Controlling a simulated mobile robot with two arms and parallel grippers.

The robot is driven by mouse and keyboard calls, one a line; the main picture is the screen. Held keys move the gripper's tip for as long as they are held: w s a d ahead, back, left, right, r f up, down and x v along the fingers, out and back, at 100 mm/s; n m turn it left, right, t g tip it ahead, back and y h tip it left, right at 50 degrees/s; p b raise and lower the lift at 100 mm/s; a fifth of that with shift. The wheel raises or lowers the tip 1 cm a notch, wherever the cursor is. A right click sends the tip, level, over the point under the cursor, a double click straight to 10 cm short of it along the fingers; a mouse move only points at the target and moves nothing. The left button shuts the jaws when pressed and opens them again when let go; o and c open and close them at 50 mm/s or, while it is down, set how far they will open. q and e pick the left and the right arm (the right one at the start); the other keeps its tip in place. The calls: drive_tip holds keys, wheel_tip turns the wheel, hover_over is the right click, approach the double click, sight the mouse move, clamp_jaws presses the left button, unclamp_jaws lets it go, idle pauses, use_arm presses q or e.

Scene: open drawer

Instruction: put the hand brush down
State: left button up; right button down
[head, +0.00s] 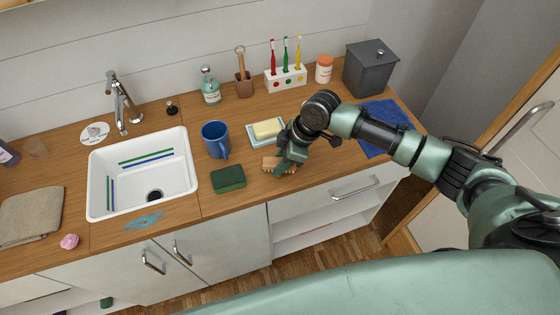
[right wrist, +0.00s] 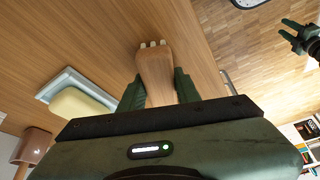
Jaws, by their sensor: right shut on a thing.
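The hand brush (head: 274,163) has a light wooden body with pale bristle tufts. It is at the front of the wooden counter (head: 230,234), just before the soap dish. My right gripper (head: 287,160) is shut on it. In the right wrist view the brush (right wrist: 156,68) sits between the two dark green fingers, its bristle end pointing away over the counter. I cannot tell whether it touches the counter. My left gripper (right wrist: 296,36) shows small at the upper right of the right wrist view, its fingers apart and empty. It is not in the head view.
A soap dish (head: 252,137) with yellow soap stands just behind the brush. A green sponge (head: 228,179) and a blue mug (head: 214,141) are to the left, beside the sink (head: 100,190). A blue cloth (head: 397,112) lies to the right. The counter's front edge is close.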

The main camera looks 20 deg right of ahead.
drive_tip(key=shift+f, duration=0.3)
drive_tip(key=shift+f, duration=0.1)
